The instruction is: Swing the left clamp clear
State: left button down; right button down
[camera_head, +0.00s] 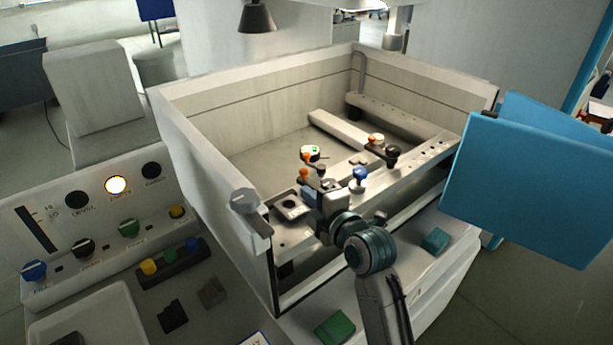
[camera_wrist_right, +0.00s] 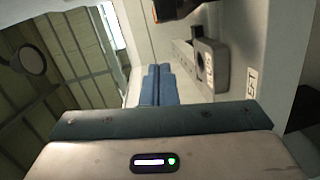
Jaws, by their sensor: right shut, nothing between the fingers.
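The left clamp (camera_head: 304,174), with orange parts, sits on the near rail inside the tank, at the middle of the head view. My right gripper (camera_head: 322,184) is right by it and partly hides it, so I cannot tell whether they touch. In the right wrist view the gripper's blue fingers (camera_wrist_right: 158,84) are together, with nothing between them. A dark and orange part (camera_wrist_right: 175,9) shows at the top edge there, beyond the fingertips. A second clamp with an orange top (camera_head: 376,138) and black knob (camera_head: 392,152) stands farther right. My left gripper is not in view.
Pale tank walls (camera_head: 180,130) surround the rails. A blue knob (camera_head: 360,174) stands on the near rail, right of my gripper. A blue panel (camera_head: 535,180) hangs at right. A control console (camera_head: 85,240) with knobs and a lit lamp is at left. Green blocks (camera_head: 335,327) lie in front.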

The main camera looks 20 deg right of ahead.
aim_at(307, 180)
jog(key=p+x, duration=0.1)
jog(key=x, duration=0.2)
jog(key=shift+w+r, duration=0.1)
jog(key=shift+w, duration=0.3)
jog(key=shift+w+d+f+p, duration=0.25)
jog(key=shift+w+d+p, duration=0.15)
jog(key=shift+w+d, duration=0.45)
jog(key=shift+w+d+f, duration=0.2)
jog(key=shift+w+d, duration=0.1)
jog(key=shift+w, duration=0.3)
jog(key=shift+a, duration=0.1)
